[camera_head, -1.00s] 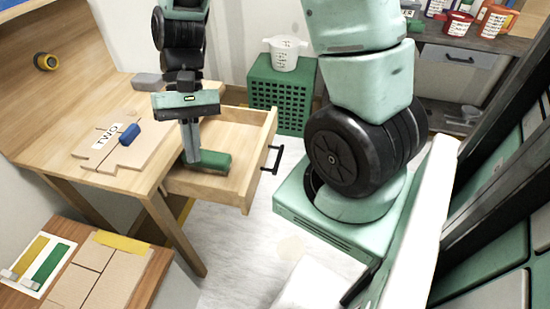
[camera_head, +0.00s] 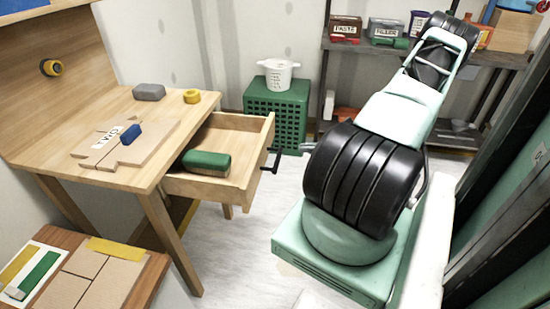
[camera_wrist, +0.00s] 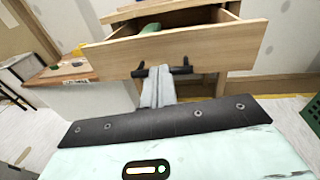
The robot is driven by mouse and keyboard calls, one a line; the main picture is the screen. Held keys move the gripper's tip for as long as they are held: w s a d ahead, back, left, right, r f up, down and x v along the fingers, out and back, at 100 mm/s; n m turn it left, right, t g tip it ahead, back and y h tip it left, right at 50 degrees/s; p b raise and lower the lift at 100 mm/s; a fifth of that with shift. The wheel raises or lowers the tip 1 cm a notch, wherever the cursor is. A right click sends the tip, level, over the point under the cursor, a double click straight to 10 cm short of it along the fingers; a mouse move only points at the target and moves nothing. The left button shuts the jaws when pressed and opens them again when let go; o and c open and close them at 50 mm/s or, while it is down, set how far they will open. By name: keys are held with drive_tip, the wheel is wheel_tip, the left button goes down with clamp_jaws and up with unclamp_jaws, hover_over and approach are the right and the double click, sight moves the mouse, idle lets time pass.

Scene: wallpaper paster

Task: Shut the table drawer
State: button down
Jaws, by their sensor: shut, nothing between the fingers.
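The table drawer (camera_head: 245,182) is pulled well out of the wooden table (camera_head: 165,105). Its dark bar handle (camera_head: 275,160) is on the front panel. A green block-shaped thing with a wooden side (camera_head: 207,162) lies inside; its green top shows over the drawer front (camera_wrist: 190,48) in the wrist view. My gripper (camera_wrist: 157,76) is shut and empty, in front of the drawer, fingertips at the middle of the handle (camera_wrist: 180,70). I cannot tell if they touch it. In the head view my arm mostly hides the gripper.
A green crate (camera_head: 278,115) with a white bucket (camera_head: 278,75) stands behind the drawer. The tabletop holds brown boards, a blue block (camera_head: 131,134), a grey block (camera_head: 149,92) and yellow tape (camera_head: 191,96).

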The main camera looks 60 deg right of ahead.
sight(265, 147)
drive_tip(key=w+a, duration=0.1)
drive_tip(key=w, duration=0.2)
drive_tip(key=w+a+f+m+t+h, duration=0.1)
drive_tip(key=w, duration=0.2)
drive_tip(key=w+a+f+m+h, duration=0.1)
drive_tip(key=w, duration=0.3)
drive_tip(key=shift+a+t, duration=0.3)
drive_tip(key=p+x, duration=0.4)
drive_tip(key=x, duration=2)
drive_tip(key=shift+w, duration=0.15)
drive_tip(key=shift+w+a+r, duration=0.1)
drive_tip(key=shift+w+a, duration=0.1)
drive_tip(key=shift+w, duration=0.5)
drive_tip(key=shift+r, duration=0.15)
